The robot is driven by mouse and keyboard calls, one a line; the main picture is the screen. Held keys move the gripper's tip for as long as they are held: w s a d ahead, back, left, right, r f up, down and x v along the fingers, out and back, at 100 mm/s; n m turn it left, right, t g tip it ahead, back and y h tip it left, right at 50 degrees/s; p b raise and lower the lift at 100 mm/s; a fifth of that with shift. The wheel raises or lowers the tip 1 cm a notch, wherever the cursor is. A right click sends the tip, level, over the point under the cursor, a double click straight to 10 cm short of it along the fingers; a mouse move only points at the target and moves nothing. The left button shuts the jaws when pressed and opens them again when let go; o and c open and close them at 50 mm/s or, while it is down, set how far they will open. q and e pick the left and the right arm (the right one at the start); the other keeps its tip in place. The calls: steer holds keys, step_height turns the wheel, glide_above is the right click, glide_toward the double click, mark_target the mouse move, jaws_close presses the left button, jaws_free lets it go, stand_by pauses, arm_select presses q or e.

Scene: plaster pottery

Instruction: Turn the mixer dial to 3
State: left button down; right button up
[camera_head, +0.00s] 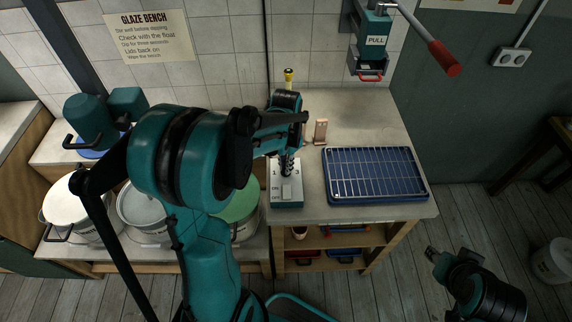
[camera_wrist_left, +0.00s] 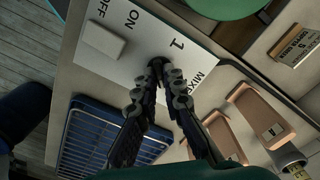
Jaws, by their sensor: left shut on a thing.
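The mixer control box (camera_head: 284,203) is a pale panel on the bench, with a light switch block and the numbers 1 and 3 showing. In the left wrist view its panel (camera_wrist_left: 120,62) shows ON, OFF, a 1 and part of the word MIXER. My left gripper (camera_head: 287,168) reaches down onto the panel. In the left wrist view its two fingers (camera_wrist_left: 164,84) are closed in on the small black dial (camera_wrist_left: 157,64). The dial's pointer is hidden, so its setting cannot be read. My right gripper (camera_head: 436,256) is low at the right, away from the bench.
A blue tray with a wire rack (camera_head: 375,175) lies just right of the control box. Copper-coloured pieces (camera_wrist_left: 258,117) stand behind the dial. Lidded buckets (camera_head: 68,203) are at the left. A red-handled lever (camera_head: 440,52) hangs above the bench at the back.

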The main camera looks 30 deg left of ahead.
stand_by(0.3)
arm_select(q)
steer(key=c, duration=1.6)
jaws_free()
steer(key=shift+c, duration=0.2)
step_height(320, 180, up, 12)
steer(key=s+d+f+n+t+b, duration=0.2)
steer(key=s+d+f+n+t, duration=0.1)
steer(key=s+d+t, duration=0.4)
steer(key=s+d, duration=0.3)
steer(key=s, duration=0.1)
steer(key=shift+s+d+f, duration=0.2)
steer(key=shift+s+f, duration=0.05)
steer(key=shift+f, duration=0.15)
